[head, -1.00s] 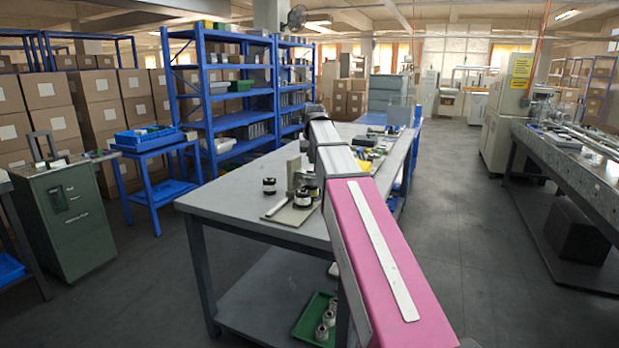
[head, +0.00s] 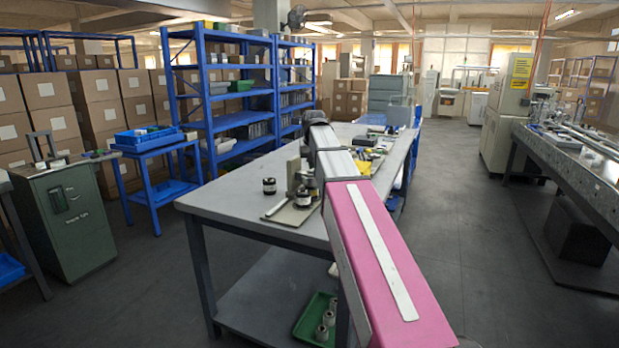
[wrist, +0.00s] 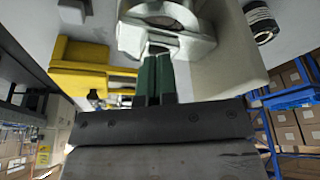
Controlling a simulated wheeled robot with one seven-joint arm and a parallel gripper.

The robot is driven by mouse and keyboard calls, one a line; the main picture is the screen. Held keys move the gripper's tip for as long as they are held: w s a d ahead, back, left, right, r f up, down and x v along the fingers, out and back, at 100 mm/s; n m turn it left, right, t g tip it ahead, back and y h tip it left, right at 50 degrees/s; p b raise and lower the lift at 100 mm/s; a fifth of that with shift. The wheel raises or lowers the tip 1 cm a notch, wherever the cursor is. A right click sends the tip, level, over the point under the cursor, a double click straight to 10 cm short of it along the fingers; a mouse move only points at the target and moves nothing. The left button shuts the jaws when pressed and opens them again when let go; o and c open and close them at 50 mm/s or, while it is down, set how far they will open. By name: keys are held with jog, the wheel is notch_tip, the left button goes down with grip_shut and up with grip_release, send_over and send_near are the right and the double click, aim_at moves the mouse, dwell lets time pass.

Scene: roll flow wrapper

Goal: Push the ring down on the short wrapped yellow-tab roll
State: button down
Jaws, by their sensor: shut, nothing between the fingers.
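My gripper (wrist: 158,58) shows in the wrist view with its dark green fingers together and nothing between them. The fingertips are right at a pale grey part with a rounded opening (wrist: 138,38); I cannot tell if they touch it. A dark roll with a pale label (wrist: 262,22) lies apart at the upper right there. In the head view a dark-topped roll (head: 269,186) stands on the table, with another roll (head: 303,197) on the flat plate. I see no yellow tab clearly, and cannot single out the ring. My arm hides the gripper in the head view.
The grey table (head: 225,203) has bare room at its front left. An upright grey block (head: 293,172) stands by the rolls. A green tray (head: 308,326) with several small rolls sits on the lower shelf. A yellow object (wrist: 85,78) shows in the wrist view.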

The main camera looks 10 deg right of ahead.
jog(key=shift+f, duration=1.25)
jog(key=shift+r, duration=4.25)
